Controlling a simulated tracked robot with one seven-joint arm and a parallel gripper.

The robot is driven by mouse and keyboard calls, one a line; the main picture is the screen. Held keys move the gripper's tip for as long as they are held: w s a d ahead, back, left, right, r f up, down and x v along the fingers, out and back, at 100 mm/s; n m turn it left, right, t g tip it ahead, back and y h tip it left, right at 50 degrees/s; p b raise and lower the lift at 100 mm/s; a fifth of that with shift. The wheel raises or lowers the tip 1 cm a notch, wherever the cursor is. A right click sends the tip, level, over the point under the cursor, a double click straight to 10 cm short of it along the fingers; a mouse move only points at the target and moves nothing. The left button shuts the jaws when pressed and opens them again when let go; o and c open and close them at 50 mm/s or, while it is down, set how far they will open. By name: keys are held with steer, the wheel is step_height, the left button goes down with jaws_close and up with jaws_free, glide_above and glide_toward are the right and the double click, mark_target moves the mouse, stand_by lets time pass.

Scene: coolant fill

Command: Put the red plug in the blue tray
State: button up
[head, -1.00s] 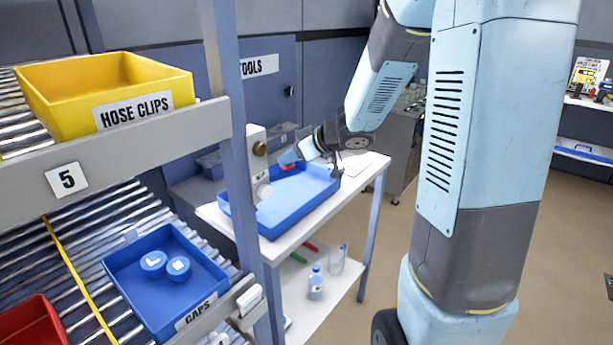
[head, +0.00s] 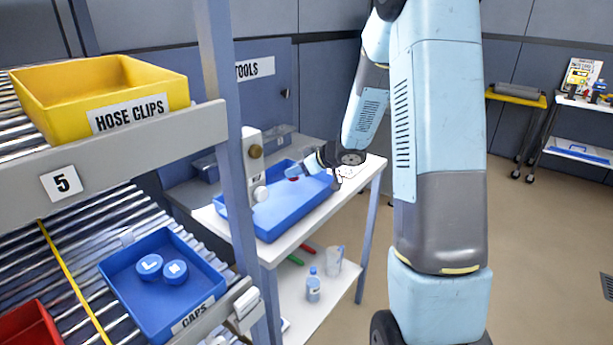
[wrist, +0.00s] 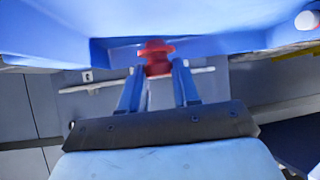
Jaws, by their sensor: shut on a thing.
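The red plug (wrist: 155,58) is between the fingertips of my gripper (wrist: 157,68) in the wrist view, and the gripper is shut on it. In the head view my gripper (head: 302,170) is over the far right part of the blue tray (head: 270,222), with only a bit of red showing there. The tray lies on a white table and its near part looks empty. Its blue surface (wrist: 60,30) fills the top of the wrist view, behind the plug. I cannot tell whether the plug touches the tray.
A device with a brass knob (head: 252,158) stands at the tray's left edge. A rack post (head: 232,120) stands in front on the left. The rack holds a yellow hose clips bin (head: 60,112) and another blue tray, labelled caps (head: 135,262), with two blue caps. Floor is clear at right.

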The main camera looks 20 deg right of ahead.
steer(key=shift+f, duration=1.25)
steer(key=shift+f, duration=0.1)
steer(key=o, duration=1)
